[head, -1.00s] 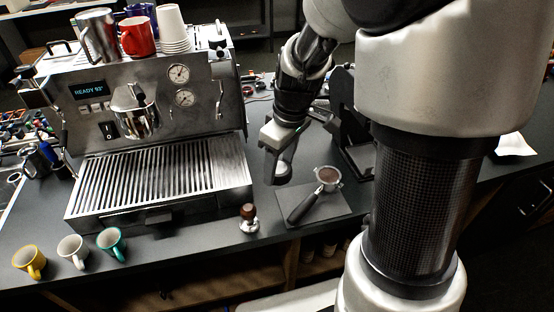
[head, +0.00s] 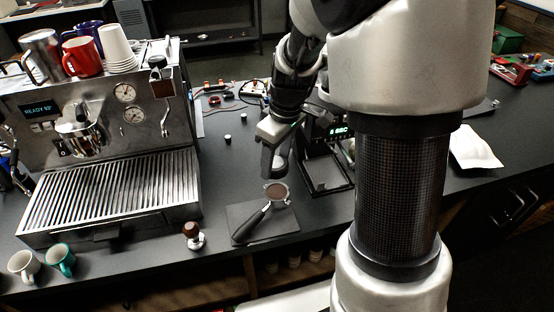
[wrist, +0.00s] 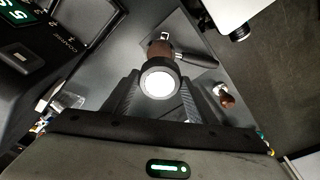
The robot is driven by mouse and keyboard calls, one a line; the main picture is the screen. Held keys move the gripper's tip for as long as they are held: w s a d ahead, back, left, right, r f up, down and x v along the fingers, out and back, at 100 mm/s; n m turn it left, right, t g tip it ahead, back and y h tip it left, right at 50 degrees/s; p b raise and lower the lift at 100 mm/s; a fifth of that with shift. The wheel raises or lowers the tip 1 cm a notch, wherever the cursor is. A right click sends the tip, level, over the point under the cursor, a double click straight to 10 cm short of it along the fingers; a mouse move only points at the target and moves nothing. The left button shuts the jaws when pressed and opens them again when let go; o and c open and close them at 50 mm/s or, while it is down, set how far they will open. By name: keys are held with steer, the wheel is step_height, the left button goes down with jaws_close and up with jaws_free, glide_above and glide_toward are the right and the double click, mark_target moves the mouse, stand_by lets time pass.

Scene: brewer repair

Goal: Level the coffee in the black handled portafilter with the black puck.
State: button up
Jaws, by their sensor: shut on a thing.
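The black handled portafilter (head: 277,193) lies on a dark mat, its basket filled with brown coffee and its handle pointing to the lower left. In the wrist view its handle (wrist: 200,60) points right and its basket is partly hidden behind the puck. My gripper (head: 274,160) is shut on the black puck (head: 275,169), just behind and above the basket in the head view. In the wrist view the puck (wrist: 160,84) shows a dark rim and a bright round top between the fingers. I see no clear contact between puck and coffee.
The dark mat (head: 240,215) lies near the counter's front edge. A wooden-handled tamper (head: 193,235) stands left of it. The espresso machine (head: 110,190) is on the left. A black scale or grinder stand (head: 325,175) is close to the right of my gripper.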

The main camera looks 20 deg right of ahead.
steer(key=shift+d, duration=0.25)
steer(key=shift+f+b, duration=2.1)
steer(key=shift+f, duration=1.2)
steer(key=shift+b, duration=0.5)
steer(key=shift+f+b, duration=1.15)
steer(key=shift+b, duration=0.05)
stand_by(0.5)
steer(key=shift+n+b, duration=0.65)
steer(key=shift+n, duration=0.05)
